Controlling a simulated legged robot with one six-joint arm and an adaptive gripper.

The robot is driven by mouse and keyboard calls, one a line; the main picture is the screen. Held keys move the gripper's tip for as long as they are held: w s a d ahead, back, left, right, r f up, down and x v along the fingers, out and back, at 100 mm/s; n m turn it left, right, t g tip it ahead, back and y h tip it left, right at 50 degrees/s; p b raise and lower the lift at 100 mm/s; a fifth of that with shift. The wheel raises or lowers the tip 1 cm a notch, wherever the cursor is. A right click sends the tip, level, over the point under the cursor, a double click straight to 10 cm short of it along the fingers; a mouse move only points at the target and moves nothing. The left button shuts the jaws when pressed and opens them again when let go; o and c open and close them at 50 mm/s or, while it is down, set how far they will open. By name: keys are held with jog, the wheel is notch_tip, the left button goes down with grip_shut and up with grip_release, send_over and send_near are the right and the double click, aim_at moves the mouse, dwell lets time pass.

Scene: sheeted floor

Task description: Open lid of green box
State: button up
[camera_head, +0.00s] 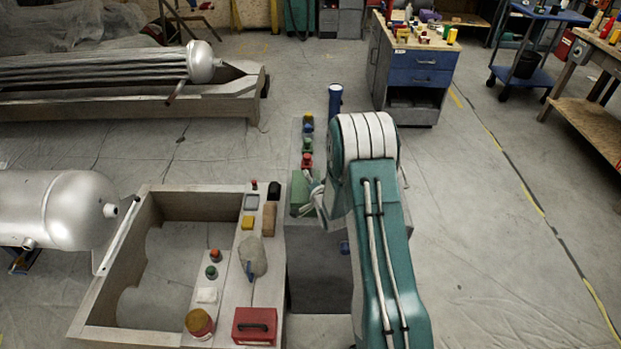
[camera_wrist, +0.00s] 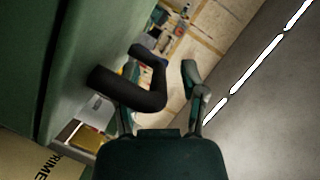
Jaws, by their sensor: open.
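The green box (camera_head: 300,192) stands on the narrow grey bench, left of my arm. My gripper (camera_head: 314,194) is at its right side, partly hidden by my arm. In the wrist view the green box (camera_wrist: 40,70) fills the left side as a large green face. A black bent handle (camera_wrist: 130,97) juts from that face. My gripper (camera_wrist: 172,88) is open there, with the handle across its left finger. The right finger stands clear of the handle. I cannot tell whether the left finger touches it.
Red, green and blue buttons (camera_head: 307,144) line the bench behind the green box. A wooden frame (camera_head: 130,240) with a red box (camera_head: 255,326) lies to the left. A blue drawer cabinet (camera_head: 415,75) stands behind.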

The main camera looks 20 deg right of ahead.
jog(key=shift+w, duration=0.2)
jog(key=shift+d, duration=0.25)
jog(key=shift+d+f, duration=0.1)
jog(key=shift+c, duration=0.4)
grip_shut()
